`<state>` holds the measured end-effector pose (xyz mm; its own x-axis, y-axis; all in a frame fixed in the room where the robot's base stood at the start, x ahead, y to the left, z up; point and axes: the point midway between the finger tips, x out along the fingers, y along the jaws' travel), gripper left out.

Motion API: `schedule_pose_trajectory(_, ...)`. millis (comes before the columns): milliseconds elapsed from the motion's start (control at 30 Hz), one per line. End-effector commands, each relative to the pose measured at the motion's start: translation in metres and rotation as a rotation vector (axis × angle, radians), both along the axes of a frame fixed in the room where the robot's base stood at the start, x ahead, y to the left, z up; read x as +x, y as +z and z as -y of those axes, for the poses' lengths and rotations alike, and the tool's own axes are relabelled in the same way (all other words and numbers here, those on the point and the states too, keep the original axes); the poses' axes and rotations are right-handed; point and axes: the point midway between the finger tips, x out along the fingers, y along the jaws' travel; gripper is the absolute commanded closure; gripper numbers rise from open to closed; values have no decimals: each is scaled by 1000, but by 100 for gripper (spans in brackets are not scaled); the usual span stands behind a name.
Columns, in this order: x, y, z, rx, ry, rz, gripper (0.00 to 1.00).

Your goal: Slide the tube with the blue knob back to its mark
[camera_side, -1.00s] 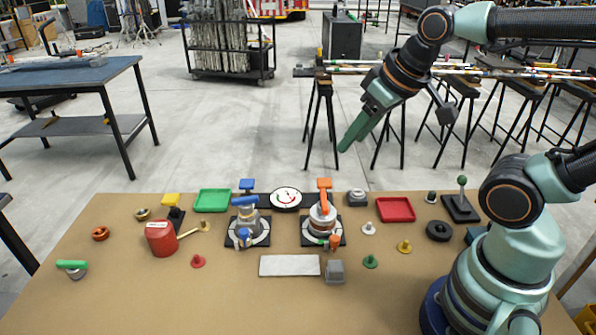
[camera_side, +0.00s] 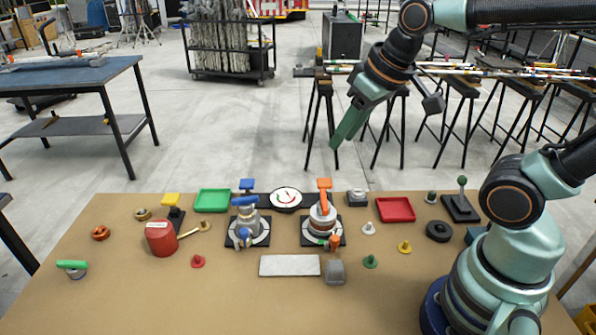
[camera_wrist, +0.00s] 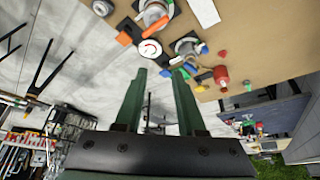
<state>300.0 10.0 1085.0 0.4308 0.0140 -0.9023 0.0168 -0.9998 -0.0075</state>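The device with the blue knob (camera_side: 243,234) stands on a black base with a pale round plate (camera_side: 262,238). It has a grey tube body and a blue lever on top; a blue block (camera_side: 247,184) stands behind it. Its exact tube position against any mark is too small to tell. In the wrist view the blue-knob device (camera_wrist: 187,47) is beyond the right fingertip. My gripper (camera_side: 340,138) hangs in the air, well above and behind the table. In the wrist view my gripper (camera_wrist: 161,72) has two green fingers apart, with nothing between them.
A similar orange-lever device (camera_side: 323,213) stands to the right, with a white dial (camera_side: 286,198) between and behind the two. A red can (camera_side: 160,238), green tray (camera_side: 212,200), red tray (camera_side: 396,209), white strip (camera_side: 289,265) and several small pegs lie around. The front table is mostly clear.

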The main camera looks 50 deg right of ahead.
Motion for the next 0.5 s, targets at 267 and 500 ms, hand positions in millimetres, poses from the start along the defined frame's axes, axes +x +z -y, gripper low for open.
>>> schedule_pose_trajectory(267,52,-8,-39,7,55,-153,61)
schedule_pose_trajectory(500,94,-38,-82,-5,96,-282,61)
